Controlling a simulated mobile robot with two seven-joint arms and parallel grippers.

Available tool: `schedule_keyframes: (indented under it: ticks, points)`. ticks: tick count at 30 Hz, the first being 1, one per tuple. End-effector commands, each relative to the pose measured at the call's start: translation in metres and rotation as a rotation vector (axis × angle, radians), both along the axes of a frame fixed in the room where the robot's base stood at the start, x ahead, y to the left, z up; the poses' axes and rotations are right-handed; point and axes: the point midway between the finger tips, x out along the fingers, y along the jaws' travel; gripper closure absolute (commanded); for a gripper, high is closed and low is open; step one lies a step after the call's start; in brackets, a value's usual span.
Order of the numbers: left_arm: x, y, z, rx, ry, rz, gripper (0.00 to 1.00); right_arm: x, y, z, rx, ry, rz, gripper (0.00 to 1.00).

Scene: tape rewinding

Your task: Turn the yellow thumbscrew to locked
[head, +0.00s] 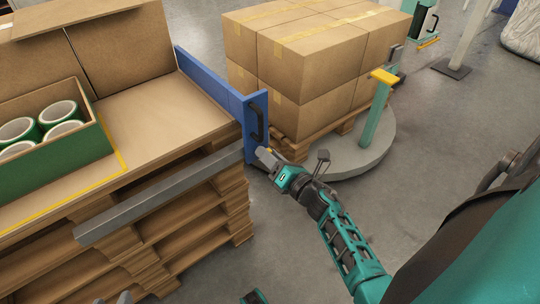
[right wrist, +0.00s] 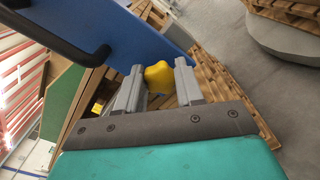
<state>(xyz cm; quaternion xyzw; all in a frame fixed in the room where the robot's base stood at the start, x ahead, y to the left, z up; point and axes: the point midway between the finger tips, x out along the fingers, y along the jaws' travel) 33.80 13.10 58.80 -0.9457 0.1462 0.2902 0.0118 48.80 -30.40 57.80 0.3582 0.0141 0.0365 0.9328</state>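The yellow thumbscrew (right wrist: 159,76) is a small lobed knob beside the blue panel (right wrist: 150,32) in the right wrist view. In the head view my right gripper (head: 266,155) is at the lower end of the blue panel (head: 255,125), and only a speck of the thumbscrew shows. Its locked or unlocked marking is not visible. Grey tips at the bottom left of the head view may be my left gripper (head: 125,298); its state is unclear.
A black handle (head: 257,122) sticks out from the blue panel close to my right gripper. A grey bar (head: 160,193) crosses the pallet stack's front. A green box (head: 75,150) holds several tape rolls. Stacked cartons (head: 310,55) stand behind.

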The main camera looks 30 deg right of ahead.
Motion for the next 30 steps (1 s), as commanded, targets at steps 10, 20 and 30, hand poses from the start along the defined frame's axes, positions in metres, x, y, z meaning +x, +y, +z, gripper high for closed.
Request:
schedule_keyframes:
  ticks: [10, 20, 30]
  points:
    - [0.000, 0.000, 0.000, 0.000, 0.000, 0.000, 0.57, 0.000, 0.000, 0.000, 0.000, 0.000, 0.000, 0.94]
    - [0.000, 0.000, 0.003, 0.000, -0.002, 0.001, 0.57, 0.000, -0.001, 0.001, 0.062, 0.004, 0.001, 0.94]
    - [0.001, 0.001, 0.011, 0.000, -0.009, 0.005, 0.57, 0.000, -0.001, 0.001, 0.317, 0.026, 0.001, 0.94]
